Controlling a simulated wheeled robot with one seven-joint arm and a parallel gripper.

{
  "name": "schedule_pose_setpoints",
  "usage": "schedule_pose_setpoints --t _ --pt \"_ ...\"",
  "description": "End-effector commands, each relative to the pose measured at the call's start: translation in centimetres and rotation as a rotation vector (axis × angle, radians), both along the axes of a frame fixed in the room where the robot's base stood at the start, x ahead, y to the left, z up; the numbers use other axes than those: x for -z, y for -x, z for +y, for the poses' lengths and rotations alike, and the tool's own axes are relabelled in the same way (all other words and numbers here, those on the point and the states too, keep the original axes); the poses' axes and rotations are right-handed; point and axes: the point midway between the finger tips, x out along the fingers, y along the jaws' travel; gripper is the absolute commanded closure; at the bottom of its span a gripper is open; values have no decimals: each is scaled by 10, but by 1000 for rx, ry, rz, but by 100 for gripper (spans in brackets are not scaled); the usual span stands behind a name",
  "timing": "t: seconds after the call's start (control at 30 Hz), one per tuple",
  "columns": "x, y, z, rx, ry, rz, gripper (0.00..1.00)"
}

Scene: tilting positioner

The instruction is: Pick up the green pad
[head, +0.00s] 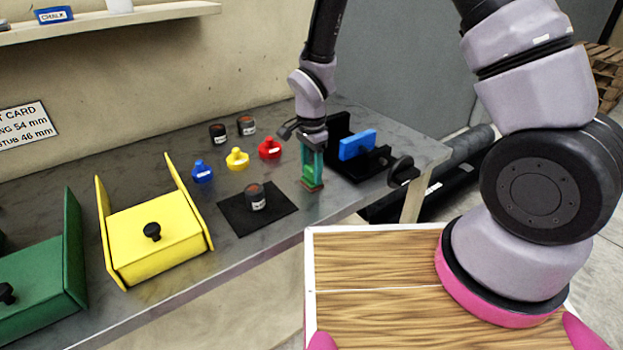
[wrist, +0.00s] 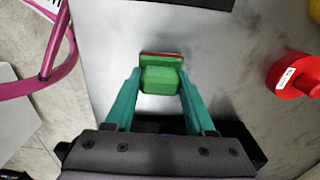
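The green pad (wrist: 161,80) is a small green block with a thin reddish-brown layer along its far edge in the wrist view. It also shows in the head view (head: 312,178), low between my fingers near the table's front edge. My gripper (wrist: 160,78) has teal fingers that point down, one on each side of the green block. They appear to press against its sides, with no clear gap. The pad's underside is hidden, and I cannot tell whether it rests on the table or is just off it.
A black fixture with a blue block (head: 357,144) stands just right of my gripper. A dark jar (head: 256,197) sits on a black mat (head: 284,202). Yellow (head: 180,235) and green boxes are further left.

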Motion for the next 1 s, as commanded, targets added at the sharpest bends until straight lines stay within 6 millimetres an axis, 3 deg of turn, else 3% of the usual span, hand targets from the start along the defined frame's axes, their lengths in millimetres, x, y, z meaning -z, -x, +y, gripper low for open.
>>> schedule_pose_setpoints --t 0.27,0.37,0.7,1.0 --pt "-3 0 0 0 -1 -1 100" --pt "-15 -1 1 0 -1 -4 100" --pt "-81 -1 1 0 -2 -3 100" --pt "-101 0 0 1 1 1 100"
